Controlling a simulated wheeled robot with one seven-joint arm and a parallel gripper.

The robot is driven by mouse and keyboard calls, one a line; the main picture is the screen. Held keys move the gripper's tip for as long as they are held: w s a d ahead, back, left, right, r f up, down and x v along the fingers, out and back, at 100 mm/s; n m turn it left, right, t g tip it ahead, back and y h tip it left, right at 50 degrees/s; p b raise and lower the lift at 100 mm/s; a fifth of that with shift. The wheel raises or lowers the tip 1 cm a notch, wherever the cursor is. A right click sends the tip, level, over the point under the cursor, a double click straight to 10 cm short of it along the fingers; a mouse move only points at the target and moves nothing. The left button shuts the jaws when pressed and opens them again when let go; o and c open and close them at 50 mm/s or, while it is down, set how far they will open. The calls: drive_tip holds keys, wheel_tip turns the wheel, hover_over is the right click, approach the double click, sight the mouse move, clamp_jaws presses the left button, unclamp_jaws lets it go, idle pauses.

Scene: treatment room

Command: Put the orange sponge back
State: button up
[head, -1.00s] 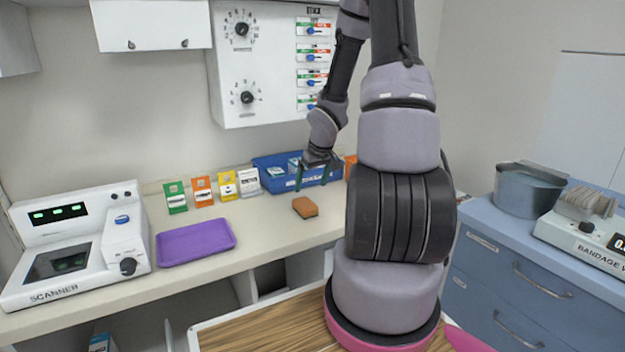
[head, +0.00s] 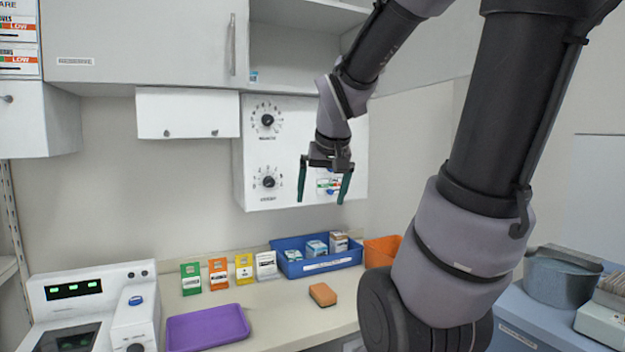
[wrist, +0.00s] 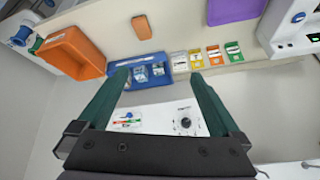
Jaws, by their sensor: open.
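The orange sponge (head: 322,294), with a brown face, lies on the counter in front of the blue tray and right of the purple tray. It also shows in the wrist view (wrist: 141,27), near the top. My gripper (head: 323,200) is open and empty, raised well above the counter in front of the white dial panel. In the wrist view its two green fingers (wrist: 162,80) are spread wide with nothing between them.
A blue tray (head: 317,265) of small boxes and an orange bin (head: 372,252) stand at the counter's back. Several coloured packets (head: 244,269) stand left of them. The purple tray (head: 207,328) and the scanner (head: 92,308) are further left. Wall cabinets (head: 188,112) hang above.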

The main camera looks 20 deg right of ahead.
drive_tip(key=s+a+r+t+y, duration=0.1)
drive_tip(key=s+a+r+y, duration=0.2)
drive_tip(key=s, duration=0.5)
drive_tip(key=a+r, duration=0.1)
drive_tip(key=a, duration=0.1)
drive_tip(key=shift+a+r+m, duration=0.3)
drive_tip(key=shift+a+r, duration=0.05)
drive_tip(key=shift+r, duration=0.05)
drive_tip(key=shift+w, duration=0.1)
idle(0.4)
